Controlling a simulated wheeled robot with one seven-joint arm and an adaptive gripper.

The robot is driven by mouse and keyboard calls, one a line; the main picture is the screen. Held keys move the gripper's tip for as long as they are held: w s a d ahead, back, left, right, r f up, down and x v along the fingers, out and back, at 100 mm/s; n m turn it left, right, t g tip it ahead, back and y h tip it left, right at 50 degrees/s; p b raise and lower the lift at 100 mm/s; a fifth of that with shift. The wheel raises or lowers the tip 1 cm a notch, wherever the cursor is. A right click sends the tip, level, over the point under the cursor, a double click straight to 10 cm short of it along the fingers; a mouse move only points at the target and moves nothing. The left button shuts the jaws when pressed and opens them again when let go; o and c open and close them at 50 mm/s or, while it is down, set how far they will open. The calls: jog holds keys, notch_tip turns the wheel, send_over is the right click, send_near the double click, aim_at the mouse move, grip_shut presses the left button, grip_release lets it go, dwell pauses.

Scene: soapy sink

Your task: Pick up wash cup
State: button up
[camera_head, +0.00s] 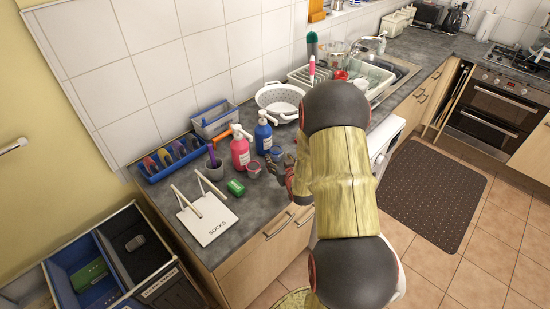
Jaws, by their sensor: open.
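A small cup with a reddish-grey rim (254,168) stands on the grey counter beside the pink pump bottle. A small blue cup or lid (276,154) is just behind my gripper. I cannot tell which of these is the wash cup. My gripper (280,166) is open over the counter, just right of the reddish-grey cup and in front of the blue one. It seems apart from the reddish-grey cup. My arm hides part of the counter to the right.
A white colander (280,99) and dish rack (378,80) stand behind.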

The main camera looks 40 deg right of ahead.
aim_at(278, 157)
jog(key=shift+b+x, duration=0.45)
jog(key=shift+x, duration=2.3)
jog(key=shift+f, duration=0.2)
jog(key=shift+s, duration=0.1)
jog(key=shift+c, duration=1.4)
jog(key=c, duration=0.8)
jog(key=shift+o, duration=0.2)
jog(key=shift+r, duration=0.1)
